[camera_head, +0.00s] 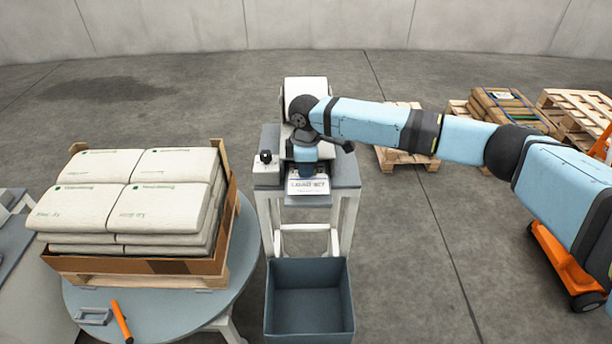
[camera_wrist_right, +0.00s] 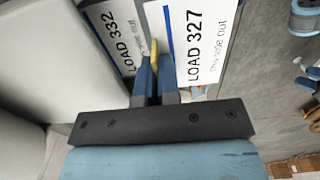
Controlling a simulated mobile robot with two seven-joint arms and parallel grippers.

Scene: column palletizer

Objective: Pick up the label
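A white label reading LOAD 327 (camera_wrist_right: 200,42) fills the upper middle of the right wrist view, with a blue stripe along its left edge. A second label reading LOAD 332 (camera_wrist_right: 118,28) shows to its left and looks smaller. My right gripper (camera_wrist_right: 155,68) has its fingers close together at the lower left edge of the LOAD 327 label. A yellow strip shows between them, and I cannot tell whether they pinch the label. In the head view a white label (camera_head: 308,187) shows just below the right gripper (camera_head: 306,172), at the stand's front. My left gripper is out of view.
The grey stand (camera_head: 346,172) carries a white machine (camera_head: 305,88) behind my right wrist. An empty dark bin (camera_head: 309,300) is in front of it. Stacked sacks (camera_head: 130,193) sit on a pallet on a round table (camera_head: 180,310) at left. Wooden pallets (camera_head: 575,112) lie at right.

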